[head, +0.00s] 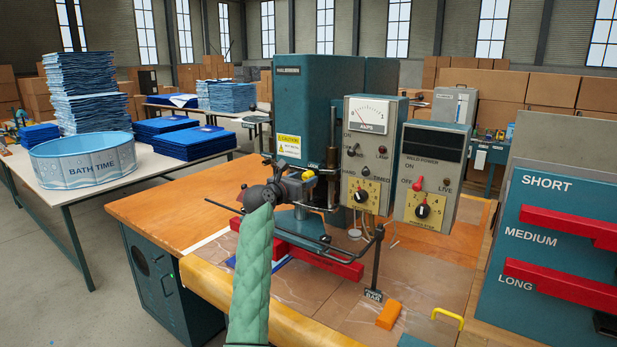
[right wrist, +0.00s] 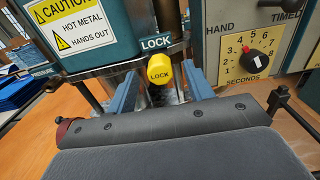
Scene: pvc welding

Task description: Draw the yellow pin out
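In the head view the pin (head: 309,174) shows as a small yellow spot at my right gripper (head: 299,184). In the right wrist view the two bluish fingers of my right gripper (right wrist: 160,82) are apart, one on each side of the pin, with a visible gap to the knob. Whether the knob lies between the tips or just beyond them I cannot tell. My left gripper is not in view.
A caution label (right wrist: 65,20) about hot metal is on the machine. Two control boxes with dials (head: 366,150) stand right of it. A red bar (head: 318,262) lies below the gripper. An orange block (head: 388,314) and a rack with red bars (head: 560,240) are at the right.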

